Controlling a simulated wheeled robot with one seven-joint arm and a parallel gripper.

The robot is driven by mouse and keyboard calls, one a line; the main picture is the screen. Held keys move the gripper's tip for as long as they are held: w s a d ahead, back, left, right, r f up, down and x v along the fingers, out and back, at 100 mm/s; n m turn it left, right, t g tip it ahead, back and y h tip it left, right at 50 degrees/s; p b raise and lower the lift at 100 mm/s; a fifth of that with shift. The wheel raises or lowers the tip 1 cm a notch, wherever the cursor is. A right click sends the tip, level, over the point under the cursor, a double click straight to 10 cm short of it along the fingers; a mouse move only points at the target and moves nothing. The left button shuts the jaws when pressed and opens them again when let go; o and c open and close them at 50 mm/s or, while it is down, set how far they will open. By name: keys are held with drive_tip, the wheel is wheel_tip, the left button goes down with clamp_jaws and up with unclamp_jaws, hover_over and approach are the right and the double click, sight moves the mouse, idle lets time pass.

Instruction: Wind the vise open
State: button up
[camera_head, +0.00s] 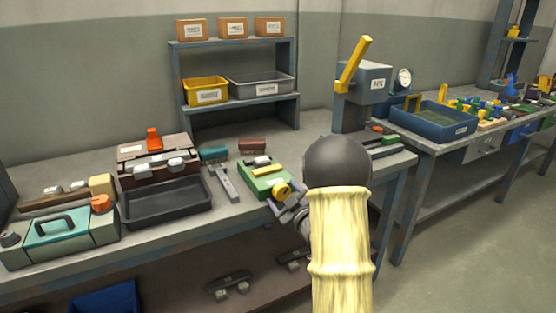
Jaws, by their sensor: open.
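A low green device with a yellow bar and a round yellow knob, which looks like the vise (262,178), sits near the front edge of the bench. Its yellow knob (282,189) faces the front. My gripper (281,205) is open right by the knob, at its front side. I cannot tell whether the fingers touch the knob or are around it. My arm, with a dark round joint and a pale yellow sleeve, hides the bench to the right of the gripper. The gap between the vise jaws is too small to make out.
A black tray (166,218), a teal box (72,238) and a grey tool (223,183) lie left of the vise. A grey press with a yellow lever (353,65) stands behind to the right. A shelf (240,102) holds bins. A blue tray (452,141) is farther right.

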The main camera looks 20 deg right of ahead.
drive_tip(key=m+p, duration=0.4)
drive_tip(key=shift+d+r, duration=0.15)
drive_tip(key=shift+r, duration=0.15)
drive_tip(key=m+p, duration=0.3)
drive_tip(key=p, duration=0.1)
drive_tip(key=shift+m, duration=0.3)
drive_tip(key=s+p, duration=0.7)
drive_tip(key=s, duration=1.1)
drive_tip(key=w+a+r+n+g+p, duration=0.1)
drive_tip(key=w+a+r+g+p, duration=0.1)
drive_tip(key=a+r+g+p, duration=0.3)
drive_tip(key=w+a+r+n+g+p, duration=0.1)
drive_tip(key=w+r+n+g+p, duration=0.15)
drive_tip(key=r+p, duration=0.5)
drive_tip(key=s+a+r+m+g+p, duration=0.1)
drive_tip(key=s+a+r+g+p, duration=0.1)
drive_tip(key=r, duration=0.2)
drive_tip(key=s+a+r+g+h+p, duration=0.1)
drive_tip(key=s+a+r+g+p, duration=0.1)
drive_tip(key=r, duration=0.3)
drive_tip(key=shift+a+r+m+p, duration=0.3)
drive_tip(key=shift+m+p, duration=0.05)
drive_tip(key=shift+p, duration=0.25)
